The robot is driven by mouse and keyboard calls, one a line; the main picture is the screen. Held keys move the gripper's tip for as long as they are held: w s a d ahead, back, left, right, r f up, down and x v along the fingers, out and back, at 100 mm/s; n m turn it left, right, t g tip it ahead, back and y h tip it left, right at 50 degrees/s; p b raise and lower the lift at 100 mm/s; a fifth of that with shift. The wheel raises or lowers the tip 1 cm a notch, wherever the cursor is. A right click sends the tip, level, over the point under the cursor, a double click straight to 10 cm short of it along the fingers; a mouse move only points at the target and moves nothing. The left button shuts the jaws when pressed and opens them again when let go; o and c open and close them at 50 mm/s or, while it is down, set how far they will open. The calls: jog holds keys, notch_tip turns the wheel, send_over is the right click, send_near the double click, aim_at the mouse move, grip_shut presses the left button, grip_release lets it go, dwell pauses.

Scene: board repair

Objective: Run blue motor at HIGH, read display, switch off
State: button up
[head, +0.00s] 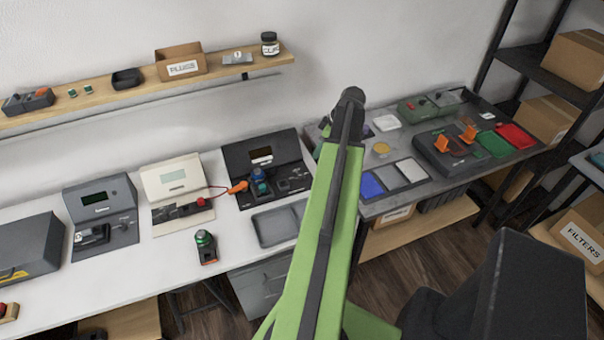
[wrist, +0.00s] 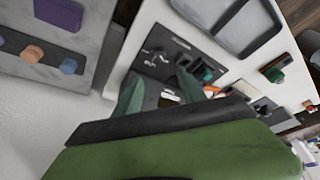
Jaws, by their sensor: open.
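The blue motor (head: 258,176) sits upright on the black test station (head: 236,160) on the white bench. The station's raised back holds a small brownish display (head: 261,155); no reading is legible. An orange clip (head: 238,187) on a red lead lies at the station's left edge. In the wrist view, my gripper (wrist: 158,90) is open above the station, with its two dark green fingers apart. The brownish display (wrist: 168,100) shows between them, and a dark control (wrist: 158,56) lies beyond. I cannot read the control's setting. My gripper cannot be clearly made out in the head view.
A grey tray (head: 275,228) lies in front of the station. A cream meter (head: 170,178) and a grey unit (head: 97,205) stand to its left. A second, dark bench (head: 410,205) lies right.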

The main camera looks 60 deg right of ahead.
aim_at(301, 175)
jog(key=b+x, duration=0.7)
jog(key=x, duration=0.1)
jog(key=b+x, duration=0.8)
jog(key=shift+s+f, duration=0.1)
jog(key=shift+f, duration=0.25)
jog(key=shift+w+f+b, duration=0.25)
jog(key=shift+f+b, duration=0.1)
jog(key=shift+a, duration=0.1)
jog(key=shift+r, duration=0.1)
grip_shut()
